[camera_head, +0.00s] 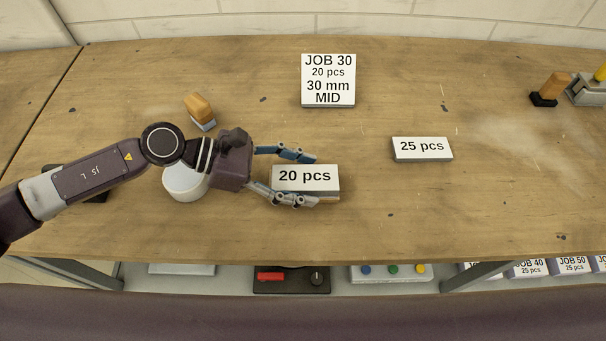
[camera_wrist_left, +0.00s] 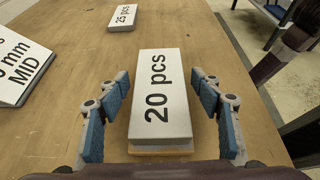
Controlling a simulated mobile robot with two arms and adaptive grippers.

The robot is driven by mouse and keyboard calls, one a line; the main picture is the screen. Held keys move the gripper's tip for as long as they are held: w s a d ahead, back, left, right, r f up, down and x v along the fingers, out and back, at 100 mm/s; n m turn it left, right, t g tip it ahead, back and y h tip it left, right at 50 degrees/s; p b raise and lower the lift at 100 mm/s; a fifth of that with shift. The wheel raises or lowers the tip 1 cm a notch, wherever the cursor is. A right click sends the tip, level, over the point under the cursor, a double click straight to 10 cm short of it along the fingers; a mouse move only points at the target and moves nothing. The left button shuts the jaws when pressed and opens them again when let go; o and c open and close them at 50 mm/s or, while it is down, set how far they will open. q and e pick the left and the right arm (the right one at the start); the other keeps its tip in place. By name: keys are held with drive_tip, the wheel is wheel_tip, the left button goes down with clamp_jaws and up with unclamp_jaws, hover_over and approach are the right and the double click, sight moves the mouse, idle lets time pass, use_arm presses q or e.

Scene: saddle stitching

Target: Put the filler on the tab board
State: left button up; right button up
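No thing in view is labelled filler or tab board. A white block marked "20 pcs" (camera_head: 305,178) lies on the table with a thin orange-brown layer under it; it also shows in the left wrist view (camera_wrist_left: 160,95). My left gripper (camera_head: 306,178) is around this block, one finger on each long side. In the left wrist view the fingers (camera_wrist_left: 162,110) are apart, with a gap to the block on both sides. A white block marked "25 pcs" (camera_head: 422,147) lies to the right. A card marked "JOB 30, 20 pcs, 30 mm MID" (camera_head: 328,78) stands behind. My right gripper is not in view.
A wooden-handled tool (camera_head: 199,108) stands behind my left arm, and a white round thing (camera_head: 184,184) is partly under it. Another tool (camera_head: 551,87) is at the far right. A shelf below the front edge holds a control box (camera_head: 291,279) and job cards (camera_head: 526,268). The table's right middle is clear.

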use_arm(q)
drive_tip(key=shift+r, duration=0.1)
drive_tip(key=shift+r+p, duration=0.2)
drive_tip(key=shift+p, duration=0.1)
drive_tip(key=b+v, duration=0.3)
drive_tip(key=v, duration=0.8)
drive_tip(key=shift+a, duration=0.3)
drive_tip(key=shift+a+r, duration=0.15)
drive_tip(key=shift+a, duration=0.05)
